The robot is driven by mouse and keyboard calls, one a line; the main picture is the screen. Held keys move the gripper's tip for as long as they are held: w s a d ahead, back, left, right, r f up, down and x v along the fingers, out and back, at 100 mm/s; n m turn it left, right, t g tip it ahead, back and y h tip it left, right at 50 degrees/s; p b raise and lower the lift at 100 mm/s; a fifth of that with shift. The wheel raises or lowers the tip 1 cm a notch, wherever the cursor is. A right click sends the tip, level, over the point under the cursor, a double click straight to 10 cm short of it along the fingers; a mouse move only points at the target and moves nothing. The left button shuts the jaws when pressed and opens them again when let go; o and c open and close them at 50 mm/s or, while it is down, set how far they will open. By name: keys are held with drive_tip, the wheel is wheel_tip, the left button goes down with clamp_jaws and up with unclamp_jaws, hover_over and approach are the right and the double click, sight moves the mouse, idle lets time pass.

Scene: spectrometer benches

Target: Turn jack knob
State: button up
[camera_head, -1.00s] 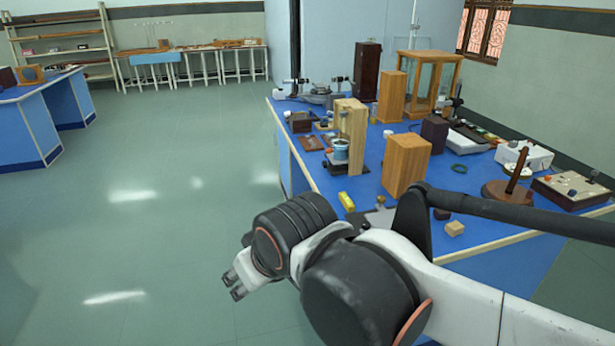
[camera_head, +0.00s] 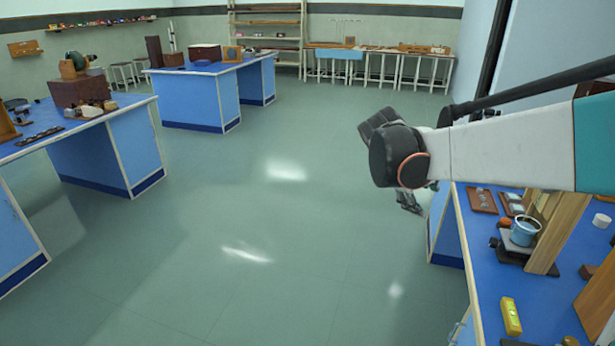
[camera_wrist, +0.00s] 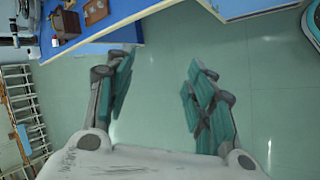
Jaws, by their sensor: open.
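My gripper (camera_head: 409,201) hangs over the open floor left of the right-hand bench in the head view. In the wrist view my gripper (camera_wrist: 160,72) is open, with its two fingers wide apart and nothing but green floor between them. On the right-hand blue bench (camera_head: 489,262) a blue cup (camera_head: 525,230) stands on a small dark stand (camera_head: 512,253) beside a wooden upright. This stand may be the jack, but I cannot make out its knob. My gripper is apart from the bench and touches nothing.
A yellow block (camera_head: 510,316) lies near the bench's front edge. Brown trays (camera_head: 481,200) lie farther back. Other blue benches stand at left (camera_head: 107,160) and back (camera_head: 213,88). The floor (camera_head: 300,225) between them is clear.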

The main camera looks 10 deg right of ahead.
drive_tip(key=w+d+f+n+g+h, duration=0.2)
drive_tip(key=w+d+f+g+h, duration=0.15)
drive_tip(key=w+d, duration=0.45)
drive_tip(key=n+g+h+p, duration=0.1)
drive_tip(key=n+g+h, duration=0.1)
drive_tip(key=g+h, duration=0.45)
approach(491, 242)
drive_tip(key=shift+g+y, duration=0.7)
drive_tip(key=shift+y, duration=0.1)
drive_tip(key=b+x, duration=0.1)
drive_tip(key=x, duration=0.2)
drive_tip(key=b+x, duration=0.1)
drive_tip(key=x, duration=0.2)
drive_tip(key=w+b+x, duration=0.1)
drive_tip(key=x, duration=0.2)
drive_tip(key=shift+d+r+b, duration=0.2)
drive_tip(key=shift+r+b, duration=0.1)
drive_tip(key=shift+r, duration=0.1)
drive_tip(key=c, duration=1.1)
